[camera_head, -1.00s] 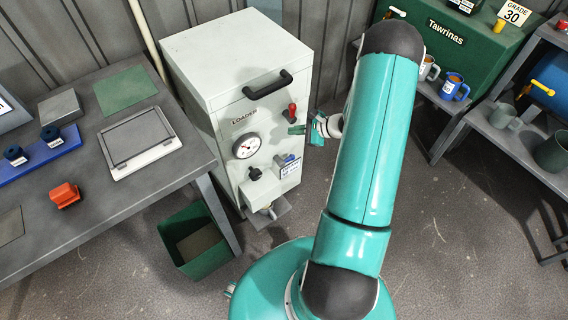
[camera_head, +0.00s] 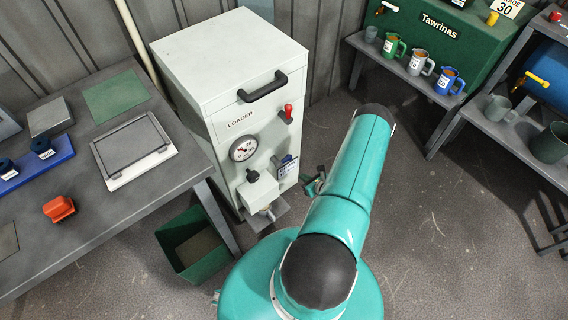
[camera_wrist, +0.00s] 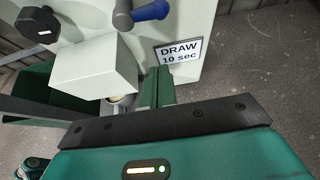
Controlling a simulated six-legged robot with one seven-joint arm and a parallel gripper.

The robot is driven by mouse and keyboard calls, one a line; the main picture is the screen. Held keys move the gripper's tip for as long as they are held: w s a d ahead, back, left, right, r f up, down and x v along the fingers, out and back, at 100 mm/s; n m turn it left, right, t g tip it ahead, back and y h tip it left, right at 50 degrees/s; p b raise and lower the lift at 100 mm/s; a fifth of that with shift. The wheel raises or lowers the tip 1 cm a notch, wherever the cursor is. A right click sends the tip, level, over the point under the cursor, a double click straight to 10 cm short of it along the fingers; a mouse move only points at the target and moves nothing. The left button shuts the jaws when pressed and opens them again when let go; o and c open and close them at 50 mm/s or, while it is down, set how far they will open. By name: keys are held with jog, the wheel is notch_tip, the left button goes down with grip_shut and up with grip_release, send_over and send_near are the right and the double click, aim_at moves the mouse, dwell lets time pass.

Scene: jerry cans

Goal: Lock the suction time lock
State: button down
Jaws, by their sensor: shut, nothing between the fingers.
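The white loader cabinet (camera_head: 235,100) stands at center in the head view. A small blue handle (camera_wrist: 150,11) on a grey pivot sits on its front, above a "DRAW 10 sec" label (camera_wrist: 178,52). The label also shows in the head view (camera_head: 288,169). I cannot tell which part is the suction time lock. A red lever (camera_head: 288,112) sits higher, at the panel's right. My gripper (camera_head: 315,184) is right of the cabinet's lower front. In the wrist view my green fingers (camera_wrist: 158,74) are shut and empty, just below the label and apart from the handle.
A round gauge (camera_head: 243,149), a black knob (camera_head: 253,176) and a projecting box (camera_head: 258,191) are on the cabinet front. A green bin (camera_head: 190,245) stands left. A grey workbench (camera_head: 100,215) is further left. Shelves with mugs (camera_head: 420,62) are right; floor between is open.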

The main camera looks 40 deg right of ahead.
jog(key=shift+f, duration=0.25)
jog(key=w+d+f, duration=0.1)
jog(key=w, duration=0.8)
jog(key=shift+w, duration=0.15)
dwell(0.4)
